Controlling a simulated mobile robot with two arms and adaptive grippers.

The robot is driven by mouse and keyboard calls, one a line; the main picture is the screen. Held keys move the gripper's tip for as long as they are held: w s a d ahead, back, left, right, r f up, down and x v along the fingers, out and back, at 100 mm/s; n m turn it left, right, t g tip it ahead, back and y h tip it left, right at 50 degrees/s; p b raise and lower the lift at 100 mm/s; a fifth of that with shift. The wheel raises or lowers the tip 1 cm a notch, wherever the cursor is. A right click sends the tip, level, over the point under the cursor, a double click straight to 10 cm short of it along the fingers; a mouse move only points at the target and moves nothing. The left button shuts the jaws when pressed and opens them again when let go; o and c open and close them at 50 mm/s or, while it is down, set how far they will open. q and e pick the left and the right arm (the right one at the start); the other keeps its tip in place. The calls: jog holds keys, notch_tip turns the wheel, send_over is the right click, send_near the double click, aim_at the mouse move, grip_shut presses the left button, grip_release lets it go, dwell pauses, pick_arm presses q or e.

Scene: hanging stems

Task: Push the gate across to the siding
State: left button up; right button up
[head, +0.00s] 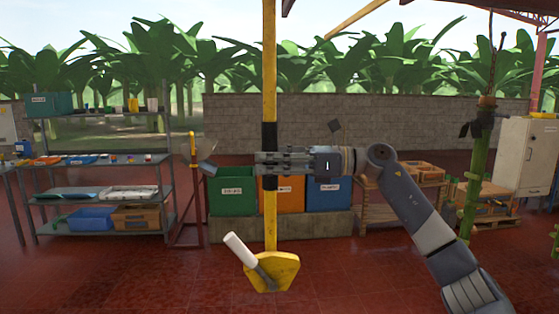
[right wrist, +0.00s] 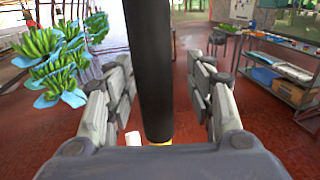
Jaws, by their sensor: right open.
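A yellow upright bar (head: 270,60) hangs down in the middle of the head view, with a black sleeve (head: 269,135) partway along it. I take it for the gate's handle. At its foot is a yellow block (head: 284,268) with a white-gripped lever (head: 239,249) tilted to the left. My right gripper (head: 258,163) is level with the black sleeve. In the right wrist view the sleeve (right wrist: 152,70) stands between its two open fingers, with a gap on each side. The siding cannot be made out. My left gripper is not in view.
Green, orange and blue bins (head: 233,204) stand behind the bar. A metal shelf (head: 100,190) with trays is at left, and a red post stand (head: 190,236) beside it. A green stem (head: 474,175) hangs at right. The red floor in front is clear.

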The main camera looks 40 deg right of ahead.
jog(key=v, duration=1.2)
jog(key=shift+d, duration=0.2)
jog(key=shift+f, duration=0.15)
